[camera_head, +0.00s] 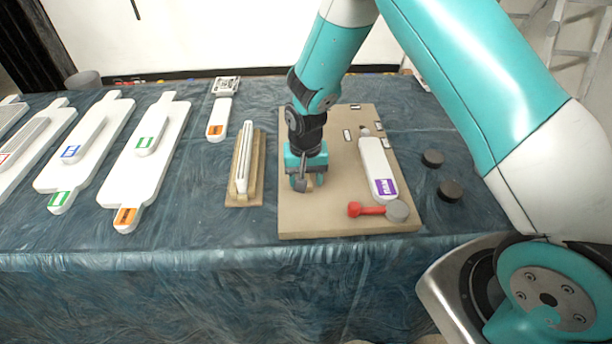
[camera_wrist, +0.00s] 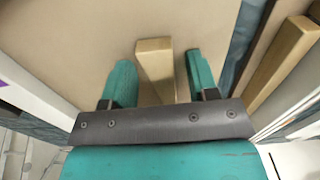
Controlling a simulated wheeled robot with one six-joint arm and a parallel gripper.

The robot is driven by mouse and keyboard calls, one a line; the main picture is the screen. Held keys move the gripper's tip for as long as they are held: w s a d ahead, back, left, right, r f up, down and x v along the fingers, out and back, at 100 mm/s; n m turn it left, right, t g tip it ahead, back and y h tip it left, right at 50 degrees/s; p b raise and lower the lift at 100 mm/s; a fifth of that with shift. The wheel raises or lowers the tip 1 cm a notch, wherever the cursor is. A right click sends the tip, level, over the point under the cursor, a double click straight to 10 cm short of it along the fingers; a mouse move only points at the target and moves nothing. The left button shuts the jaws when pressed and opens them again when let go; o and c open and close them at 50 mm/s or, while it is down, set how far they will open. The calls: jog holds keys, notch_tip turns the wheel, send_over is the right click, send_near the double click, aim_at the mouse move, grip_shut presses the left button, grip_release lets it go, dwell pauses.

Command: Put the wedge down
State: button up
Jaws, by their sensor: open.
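The wedge is a pale wooden piece that shows in the wrist view (camera_wrist: 155,62), between my two teal fingers. My gripper (camera_wrist: 160,78) is open around it. A gap shows on the wedge's right side; the left finger is very close to it, and I cannot tell if they touch. In the head view my gripper (camera_head: 304,184) points down low over the tan board (camera_head: 340,218), near its left edge. Only a small bit of the wedge shows there, mostly hidden by the fingers. It appears to be on the board, though its underside is hidden.
A wooden rack (camera_head: 236,184) holding a white slat stands just left of the board. A white purple-labelled piece (camera_head: 376,160) and a red-handled tool (camera_head: 368,209) lie on the board's right. Two dark discs (camera_head: 450,190) sit further right. White reliefs (camera_head: 150,150) lie at the left.

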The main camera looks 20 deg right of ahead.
notch_tip(320, 180, up, 12)
jog(key=b, duration=0.1)
jog(key=s+a+r+n+y, duration=0.2)
jog(key=s+r+n, duration=0.3)
jog(key=s, duration=0.7)
jog(key=s+a+r+n+y, duration=0.2)
jog(key=s+r+n, duration=0.3)
jog(key=s+r, duration=0.5)
jog(key=s, duration=0.2)
jog(key=shift+s+a+r, duration=0.15)
jog(key=shift+s+a, duration=0.05)
jog(key=shift+s, duration=0.2)
